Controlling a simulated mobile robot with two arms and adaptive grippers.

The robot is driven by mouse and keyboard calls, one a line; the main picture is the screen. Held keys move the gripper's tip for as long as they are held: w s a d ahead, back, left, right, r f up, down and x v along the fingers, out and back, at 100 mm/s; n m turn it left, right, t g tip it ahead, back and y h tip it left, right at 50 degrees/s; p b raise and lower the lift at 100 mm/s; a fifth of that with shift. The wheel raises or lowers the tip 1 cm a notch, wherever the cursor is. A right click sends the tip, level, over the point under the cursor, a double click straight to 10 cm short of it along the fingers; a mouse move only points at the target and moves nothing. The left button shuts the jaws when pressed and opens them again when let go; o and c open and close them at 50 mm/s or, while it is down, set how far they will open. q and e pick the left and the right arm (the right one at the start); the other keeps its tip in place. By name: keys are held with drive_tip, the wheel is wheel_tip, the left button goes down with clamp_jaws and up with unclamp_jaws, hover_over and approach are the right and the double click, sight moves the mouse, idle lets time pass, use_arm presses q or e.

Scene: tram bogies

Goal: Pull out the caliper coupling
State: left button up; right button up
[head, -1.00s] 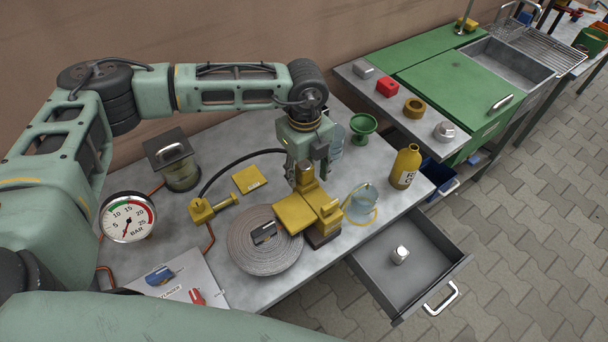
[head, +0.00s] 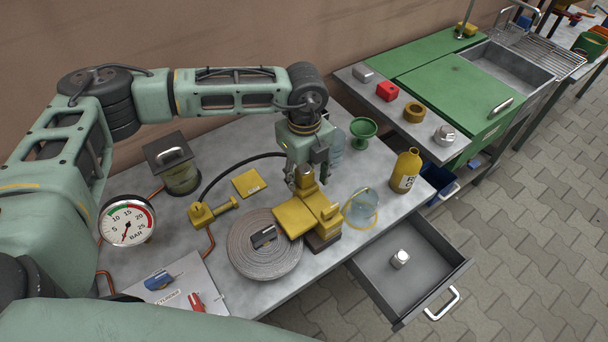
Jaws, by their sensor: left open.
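A yellow stepped block (head: 320,212) on a dark base stands at the table's front edge, with a short yellow upright piece (head: 307,186) on top. I take this to be the caliper and its coupling, but no label shows. My left gripper (head: 307,177) points down from above, open, its fingertips around the top of the upright piece. I cannot tell whether they touch it. A yellow fitting (head: 212,211) lies to the left, with a black hose (head: 235,166) rising from it and passing behind the gripper. My right gripper is not in view.
A grey coiled hose (head: 262,258) lies left of the block. An open drawer (head: 385,299) juts out in front. A pressure gauge (head: 127,222) stands at the left.

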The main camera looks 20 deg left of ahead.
sight(305, 169)
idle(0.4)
use_arm(q)
clamp_jaws()
idle(0.4)
drive_tip(key=shift+r, duration=0.15)
drive_tip(key=shift+r+p, duration=1.25)
drive_tip(key=shift+r, duration=1.65)
